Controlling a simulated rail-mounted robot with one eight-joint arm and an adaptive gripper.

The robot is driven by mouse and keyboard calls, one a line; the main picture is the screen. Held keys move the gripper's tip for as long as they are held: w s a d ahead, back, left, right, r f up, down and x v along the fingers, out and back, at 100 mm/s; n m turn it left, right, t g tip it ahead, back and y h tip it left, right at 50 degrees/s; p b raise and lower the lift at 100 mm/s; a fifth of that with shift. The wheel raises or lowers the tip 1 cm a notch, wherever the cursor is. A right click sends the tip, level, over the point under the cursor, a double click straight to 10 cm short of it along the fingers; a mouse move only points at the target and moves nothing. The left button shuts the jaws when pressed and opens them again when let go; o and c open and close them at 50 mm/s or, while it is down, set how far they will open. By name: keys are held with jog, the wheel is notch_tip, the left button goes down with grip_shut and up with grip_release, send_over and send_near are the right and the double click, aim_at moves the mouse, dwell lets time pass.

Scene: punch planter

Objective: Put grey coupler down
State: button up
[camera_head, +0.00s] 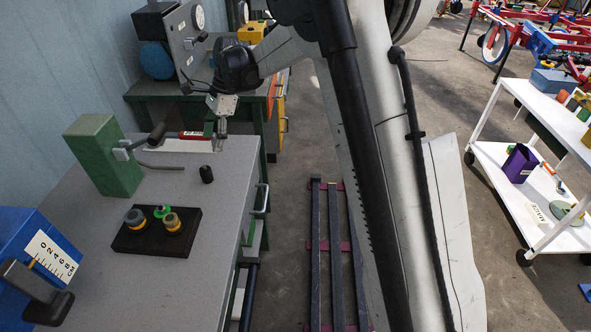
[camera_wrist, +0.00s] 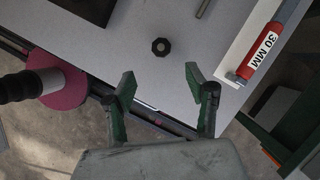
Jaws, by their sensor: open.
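A small dark grey coupler (camera_head: 206,174) stands upright on the grey bench top, right of the green block. In the wrist view it shows from above as a dark faceted ring (camera_wrist: 161,46), apart from my gripper. My gripper (camera_wrist: 162,78) is open with its two green fingers spread and nothing between them. The coupler lies beyond the fingertips in that view, roughly in line with the gap. In the head view my wrist is above the far end of the bench, and the fingers are small and hard to make out.
A black block (camera_head: 157,244) holds several round fittings, one green. A green block (camera_head: 104,155) with a lever stands at the back left. A red tool marked 30 MM (camera_wrist: 267,50) lies near the coupler. A blue gauge box (camera_head: 38,262) is at the front left. Bench space around the coupler is clear.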

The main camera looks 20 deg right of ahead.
jog(key=s+d+r+n+t+h, duration=0.1)
jog(key=s+d+r+n+t, duration=0.1)
jog(key=s+d+r+n, duration=0.35)
jog(key=s+d+r+n+t+h, duration=0.1)
jog(key=s+d+r+n+t, duration=0.15)
jog(key=s+r, duration=0.65)
jog(key=s+d+f+n+t+h, duration=0.1)
jog(key=s+d+f+n, duration=0.1)
jog(key=s, duration=0.8)
jog(key=s+d+f+n+t+h, duration=0.1)
jog(key=s+d+n, duration=0.4)
jog(key=s, duration=0.6)
jog(key=shift+d+f+t, duration=0.5)
jog(key=shift+f+t, duration=0.15)
jog(key=shift+t, duration=0.1)
